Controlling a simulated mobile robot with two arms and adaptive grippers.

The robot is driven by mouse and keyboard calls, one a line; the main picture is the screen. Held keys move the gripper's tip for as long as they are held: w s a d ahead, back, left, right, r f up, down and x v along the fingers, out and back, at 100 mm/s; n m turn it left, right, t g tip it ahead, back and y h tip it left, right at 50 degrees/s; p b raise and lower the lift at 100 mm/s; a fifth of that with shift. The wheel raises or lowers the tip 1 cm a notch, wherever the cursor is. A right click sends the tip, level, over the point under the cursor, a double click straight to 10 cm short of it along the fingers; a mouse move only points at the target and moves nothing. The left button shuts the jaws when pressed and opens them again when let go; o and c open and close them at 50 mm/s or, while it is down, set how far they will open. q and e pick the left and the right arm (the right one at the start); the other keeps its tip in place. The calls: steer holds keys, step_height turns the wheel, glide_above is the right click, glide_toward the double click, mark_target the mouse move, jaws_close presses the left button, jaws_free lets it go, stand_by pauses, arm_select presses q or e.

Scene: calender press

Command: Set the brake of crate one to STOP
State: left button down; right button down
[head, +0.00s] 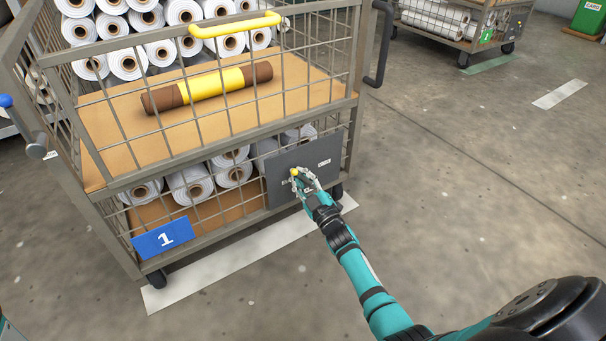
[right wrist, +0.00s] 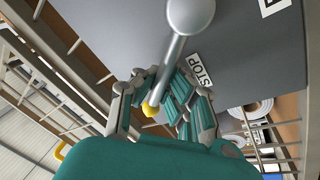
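Crate one is a wire-mesh trolley with a blue "1" sign (head: 163,238) at its lower left. Its dark grey brake panel (head: 311,151) sits at the lower right. My right gripper (head: 301,179) is at this panel, with a yellow tip (head: 294,172) showing at its fingers. In the right wrist view, the grey brake lever (right wrist: 172,58) runs from a round hub down between the fingers of my right gripper (right wrist: 155,98), which look closed about its yellow end. The STOP label (right wrist: 200,70) is close beside the lever. My left gripper is out of view.
The crate holds white rolls (head: 129,62) and a brown-and-yellow roll (head: 212,87) on its shelf. A yellow handle (head: 235,24) tops the front. Another trolley (head: 436,20) and a green bin (head: 589,17) stand at the back right. The floor on the right is clear.

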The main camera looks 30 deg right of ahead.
steer(key=shift+a+f+n, duration=0.2)
steer(key=shift+n, duration=0.2)
steer(key=c, duration=1.6)
jaws_free()
steer(key=shift+d+r, duration=0.1)
steer(key=shift+r, duration=0.05)
